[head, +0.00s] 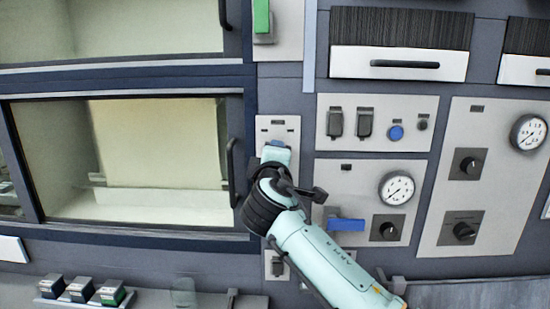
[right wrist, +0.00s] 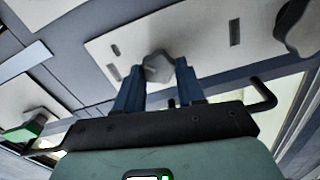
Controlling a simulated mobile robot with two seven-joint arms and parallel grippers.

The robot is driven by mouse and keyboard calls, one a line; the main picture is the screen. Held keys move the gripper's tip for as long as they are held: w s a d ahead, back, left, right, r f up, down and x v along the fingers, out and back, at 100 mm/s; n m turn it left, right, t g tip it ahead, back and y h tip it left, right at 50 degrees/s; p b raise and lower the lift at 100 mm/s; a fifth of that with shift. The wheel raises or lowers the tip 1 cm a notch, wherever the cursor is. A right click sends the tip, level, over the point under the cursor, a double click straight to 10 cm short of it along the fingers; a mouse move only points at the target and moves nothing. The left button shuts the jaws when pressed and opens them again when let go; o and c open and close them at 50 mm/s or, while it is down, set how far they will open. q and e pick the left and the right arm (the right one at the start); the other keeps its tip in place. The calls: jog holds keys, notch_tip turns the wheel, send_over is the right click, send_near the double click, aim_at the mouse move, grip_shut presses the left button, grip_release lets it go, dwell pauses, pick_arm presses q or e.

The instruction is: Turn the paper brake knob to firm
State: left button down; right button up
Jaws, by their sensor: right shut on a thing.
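My right gripper (right wrist: 159,76) is shut on this knob, with one blue finger on each side. In the head view my right gripper (head: 275,146) reaches the narrow pale panel (head: 278,124) right of the lower window and hides the knob. My left gripper is not in view.
A dark handle (head: 232,172) stands out close left of my right gripper. To the right are a blue lever (head: 346,225), a gauge (head: 396,189) and black dials (head: 468,165). Small boxes (head: 80,290) stand on the ledge at lower left.

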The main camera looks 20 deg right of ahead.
jog(key=o, duration=1)
jog(key=shift+o, duration=0.2)
jog(key=b+v, duration=0.3)
jog(key=v, duration=1)
jog(key=shift+s+b, duration=0.2)
jog(key=shift+b, duration=0.15)
jog(key=shift+a, duration=0.15)
